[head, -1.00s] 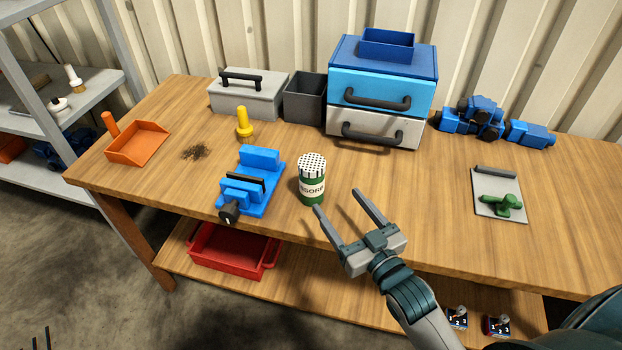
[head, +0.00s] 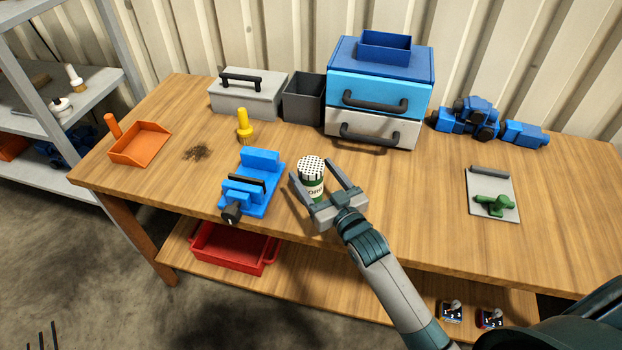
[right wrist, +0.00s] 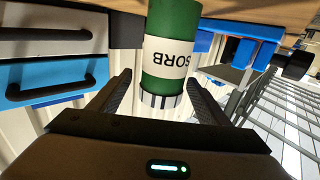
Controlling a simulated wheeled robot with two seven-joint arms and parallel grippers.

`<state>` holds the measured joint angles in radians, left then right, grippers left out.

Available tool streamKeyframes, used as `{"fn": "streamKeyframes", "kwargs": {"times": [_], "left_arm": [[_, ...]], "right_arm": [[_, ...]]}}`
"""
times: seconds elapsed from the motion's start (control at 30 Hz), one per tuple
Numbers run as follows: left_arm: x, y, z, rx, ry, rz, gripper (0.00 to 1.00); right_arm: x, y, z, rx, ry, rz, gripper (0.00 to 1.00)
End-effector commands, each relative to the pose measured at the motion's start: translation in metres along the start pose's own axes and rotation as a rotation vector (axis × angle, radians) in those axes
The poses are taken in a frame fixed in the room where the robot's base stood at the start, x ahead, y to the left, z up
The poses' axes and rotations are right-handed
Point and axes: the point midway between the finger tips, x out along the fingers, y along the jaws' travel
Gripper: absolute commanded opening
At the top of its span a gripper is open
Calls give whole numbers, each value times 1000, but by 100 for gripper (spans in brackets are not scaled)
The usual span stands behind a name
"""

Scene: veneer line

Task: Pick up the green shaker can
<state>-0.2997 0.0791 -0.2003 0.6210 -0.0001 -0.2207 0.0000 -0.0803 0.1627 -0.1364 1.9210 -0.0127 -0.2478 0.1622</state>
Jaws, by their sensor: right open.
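The green shaker can (head: 311,182) stands upright on the workbench, with a white perforated top and a white label. It also shows upside down in the right wrist view (right wrist: 170,70), where the label reads "SORB". My right gripper (head: 321,182) is open, with one finger on each side of the can. In the right wrist view its fingers (right wrist: 160,95) flank the can with a gap visible on both sides. The can's lower part is partly hidden by the gripper in the head view. My left gripper is not in view.
A blue vise (head: 250,185) stands just left of the can. Behind are a blue drawer unit (head: 375,95), a dark bin (head: 303,97) and a grey toolbox (head: 247,97). A clipboard (head: 505,210) with a green item lies to the right. The bench between is clear.

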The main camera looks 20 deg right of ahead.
Motion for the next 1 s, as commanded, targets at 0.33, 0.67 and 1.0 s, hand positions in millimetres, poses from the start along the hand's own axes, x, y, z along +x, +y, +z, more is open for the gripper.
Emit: {"fn": "streamKeyframes", "kwargs": {"times": [0.33,0.67,1.0], "left_arm": [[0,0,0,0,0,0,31],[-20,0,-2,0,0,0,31],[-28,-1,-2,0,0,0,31]], "right_arm": [[2,0,0,0,0,0,71],[27,-3,-8,0,0,0,71],[54,-3,-5,-1,0,0,71]]}}
